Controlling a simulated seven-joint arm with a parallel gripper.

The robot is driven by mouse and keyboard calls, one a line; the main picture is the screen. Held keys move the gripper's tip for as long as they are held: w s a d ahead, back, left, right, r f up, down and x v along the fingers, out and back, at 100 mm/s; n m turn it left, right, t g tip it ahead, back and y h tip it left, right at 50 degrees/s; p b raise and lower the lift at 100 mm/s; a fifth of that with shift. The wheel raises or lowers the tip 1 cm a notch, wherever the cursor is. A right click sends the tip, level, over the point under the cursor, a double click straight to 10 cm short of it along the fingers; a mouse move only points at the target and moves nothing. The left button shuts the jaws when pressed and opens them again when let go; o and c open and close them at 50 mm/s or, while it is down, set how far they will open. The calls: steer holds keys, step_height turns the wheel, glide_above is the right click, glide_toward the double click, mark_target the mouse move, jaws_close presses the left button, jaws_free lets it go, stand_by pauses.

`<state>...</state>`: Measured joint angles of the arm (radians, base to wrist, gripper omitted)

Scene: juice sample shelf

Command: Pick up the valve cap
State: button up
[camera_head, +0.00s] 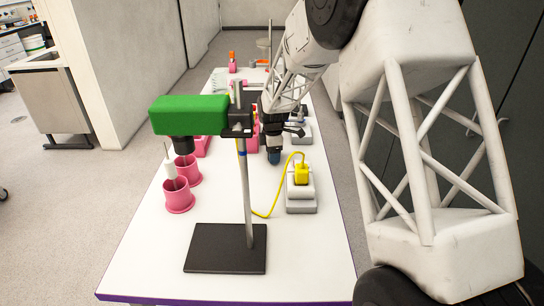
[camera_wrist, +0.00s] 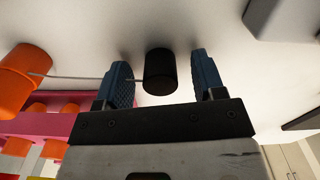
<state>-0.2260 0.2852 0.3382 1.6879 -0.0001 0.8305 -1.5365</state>
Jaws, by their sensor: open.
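In the wrist view a short black cylinder, which looks like the valve cap (camera_wrist: 160,72), sits between the two blue fingers of my gripper (camera_wrist: 161,66). Gaps show on both sides of it, so the fingers are open and apart from it. A thin grey rod or wire runs from its left side, past the left finger, toward an orange cylinder (camera_wrist: 22,72). In the head view my gripper (camera_head: 274,158) is low over the white table, behind the stand's pole. I cannot make out the cap there.
A stand with a black base (camera_head: 225,250) holds a green block (camera_head: 188,115) at the table's front. Pink cups (camera_head: 179,196) stand left. A yellow plug (camera_head: 301,174) with a cable sits on a grey block at right. A pink rack (camera_wrist: 60,124) is near the gripper's left.

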steer(key=c, duration=1)
steer(key=shift+r, duration=0.1)
steer(key=shift+r, duration=4.9)
steer(key=shift+n, duration=0.4)
steer(key=shift+w+d+r, duration=1.35)
steer(key=shift+w+d, duration=0.6)
steer(key=shift+w, duration=1.3)
steer(key=shift+w+d+r, duration=1.3)
steer(key=shift+w+d, duration=0.65)
steer(key=shift+w, duration=1.35)
steer(key=shift+w+d+r, duration=1.35)
steer(key=shift+w+d, duration=0.6)
steer(key=shift+w, duration=1.3)
